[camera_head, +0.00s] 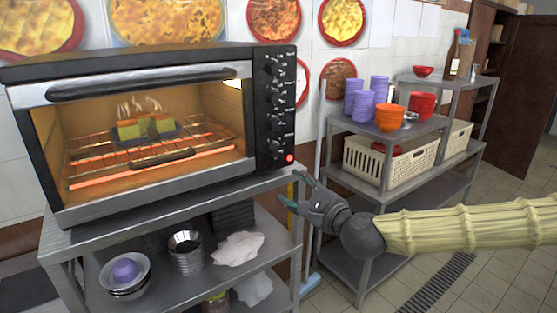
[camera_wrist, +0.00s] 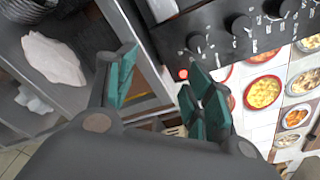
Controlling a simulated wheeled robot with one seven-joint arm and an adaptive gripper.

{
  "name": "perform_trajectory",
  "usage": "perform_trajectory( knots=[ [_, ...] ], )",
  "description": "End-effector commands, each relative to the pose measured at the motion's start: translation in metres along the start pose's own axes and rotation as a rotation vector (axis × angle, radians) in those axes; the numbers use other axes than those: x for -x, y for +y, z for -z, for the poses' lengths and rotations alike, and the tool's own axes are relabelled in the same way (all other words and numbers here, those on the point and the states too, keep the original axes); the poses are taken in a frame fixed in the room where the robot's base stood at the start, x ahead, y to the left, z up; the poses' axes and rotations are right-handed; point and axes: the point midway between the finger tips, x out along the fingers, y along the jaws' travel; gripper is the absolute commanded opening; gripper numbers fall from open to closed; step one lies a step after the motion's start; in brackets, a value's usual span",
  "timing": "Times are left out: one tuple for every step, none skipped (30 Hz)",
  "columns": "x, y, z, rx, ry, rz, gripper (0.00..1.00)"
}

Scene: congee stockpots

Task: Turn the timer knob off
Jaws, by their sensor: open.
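A black toaster oven (camera_head: 150,55) stands on a metal shelf unit at the left. Its control panel (camera_head: 276,105) on the right side carries a column of several black knobs, the lowest (camera_head: 275,145) just above a lit red light (camera_head: 290,158). The markings are too small to tell which knob is the timer. My gripper (camera_head: 294,190) is open and empty, below and slightly right of the panel, apart from the knobs. In the wrist view, my gripper (camera_wrist: 158,78) has its green fingertips spread, with the nearest knob (camera_wrist: 196,42) and the red light (camera_wrist: 183,74) beyond them.
The oven glows inside, with food on a rack (camera_head: 150,155). The shelf unit's top edge (camera_head: 200,195) lies close to my gripper. Bowls (camera_head: 125,272) and a white cloth (camera_head: 238,248) lie on the lower shelf. Another shelf unit (camera_head: 395,140) with cups and baskets stands at the right.

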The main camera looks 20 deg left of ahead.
Motion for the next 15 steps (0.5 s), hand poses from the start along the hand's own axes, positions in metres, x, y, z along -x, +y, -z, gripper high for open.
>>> perform_trajectory(
  knots=[
    [0.001,-0.020,-0.010,-0.022,-0.014,0.028,0.52],
    [0.001,-0.029,-0.015,-0.035,-0.022,0.040,0.52],
    [0.001,-0.037,-0.020,-0.046,-0.029,0.053,0.52],
    [0.001,-0.043,-0.023,-0.053,-0.034,0.060,0.52],
    [0.001,-0.046,-0.025,-0.059,-0.037,0.066,0.52],
    [0.000,-0.050,-0.027,-0.064,-0.040,0.070,0.52],
    [-0.001,-0.052,-0.028,-0.066,-0.042,0.073,0.52],
    [-0.003,-0.053,-0.028,-0.067,-0.042,0.074,0.52],
    [-0.005,-0.053,-0.029,-0.067,-0.042,0.074,0.52],
    [-0.008,-0.054,-0.029,-0.067,-0.042,0.074,0.52],
    [-0.011,-0.054,-0.030,-0.067,-0.042,0.073,0.52],
    [-0.017,-0.054,-0.030,-0.066,-0.042,0.072,0.52],
    [-0.021,-0.054,-0.030,-0.065,-0.042,0.073,0.52],
    [-0.025,-0.055,-0.031,-0.065,-0.042,0.073,0.52],
    [-0.031,-0.055,-0.031,-0.065,-0.042,0.072,0.52]
  ],
)
